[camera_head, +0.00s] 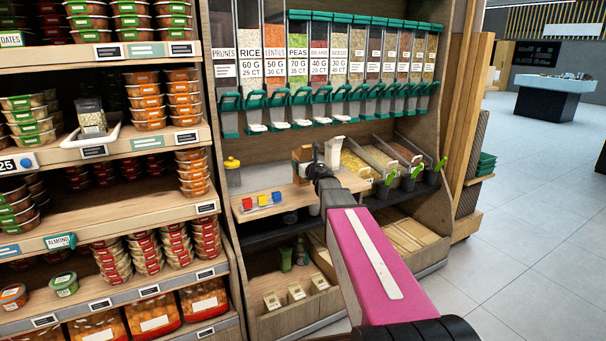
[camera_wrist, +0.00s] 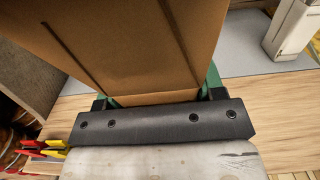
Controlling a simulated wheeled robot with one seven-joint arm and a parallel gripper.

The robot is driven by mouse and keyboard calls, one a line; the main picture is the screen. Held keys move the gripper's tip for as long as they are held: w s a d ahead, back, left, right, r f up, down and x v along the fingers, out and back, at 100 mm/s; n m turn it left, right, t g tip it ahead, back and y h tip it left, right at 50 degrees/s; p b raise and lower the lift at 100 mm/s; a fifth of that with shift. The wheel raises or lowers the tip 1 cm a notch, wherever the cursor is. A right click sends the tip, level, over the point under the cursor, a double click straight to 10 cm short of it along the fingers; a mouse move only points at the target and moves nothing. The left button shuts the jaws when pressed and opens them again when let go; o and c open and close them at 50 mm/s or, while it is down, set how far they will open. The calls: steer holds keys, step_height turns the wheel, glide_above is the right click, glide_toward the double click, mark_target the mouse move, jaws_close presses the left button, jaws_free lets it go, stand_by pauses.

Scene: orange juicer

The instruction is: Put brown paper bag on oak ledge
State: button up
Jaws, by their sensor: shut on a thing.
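The brown paper bag (camera_wrist: 140,45) fills the upper middle of the wrist view, between the green fingers of my gripper (camera_wrist: 155,97). My gripper is shut on it. In the head view the bag (camera_head: 302,153) shows as a small tan shape beyond the dark end of my arm, partly hidden. The oak ledge (camera_head: 294,193) lies in front of the dispensers, around and below my gripper. Its pale wood (camera_wrist: 275,100) also shows in the wrist view. I cannot tell whether the bag's bottom touches a surface.
A white device (camera_head: 333,152) stands just right of the bag. Red, blue and yellow blocks (camera_head: 262,201) sit at the ledge's left front. A yellow-topped jar (camera_head: 232,170) stands behind them. Bulk bins (camera_head: 385,160) with scoops are at the right. Dispensers (camera_head: 320,75) hang above.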

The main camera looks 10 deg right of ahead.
steer(key=shift+d+f, duration=0.1)
steer(key=shift+f, duration=2)
steer(key=shift+f, duration=0.1)
steer(key=o, duration=1)
steer(key=shift+c, duration=0.2)
steer(key=v, duration=1.2)
steer(key=s+d+f+m+g+h, duration=0.2)
steer(key=s+f+m+g+h, duration=0.4)
steer(key=m, duration=0.7)
steer(key=s+d+f+m+g+h, duration=0.25)
steer(key=f+m, duration=0.65)
steer(key=m, duration=0.5)
steer(key=s+a+f+m+g+y, duration=0.1)
steer(key=s+a+f+m+g, duration=0.3)
steer(key=s+m, duration=0.2)
steer(key=s+a+f+m+g+y, duration=0.2)
steer(key=s+a+f+m+g, duration=0.2)
steer(key=s, duration=0.7)
steer(key=m, duration=0.2)
steer(key=shift+a+f+m+g, duration=0.25)
steer(key=shift+f+m+g, duration=0.05)
steer(key=shift+m+g, duration=0.1)
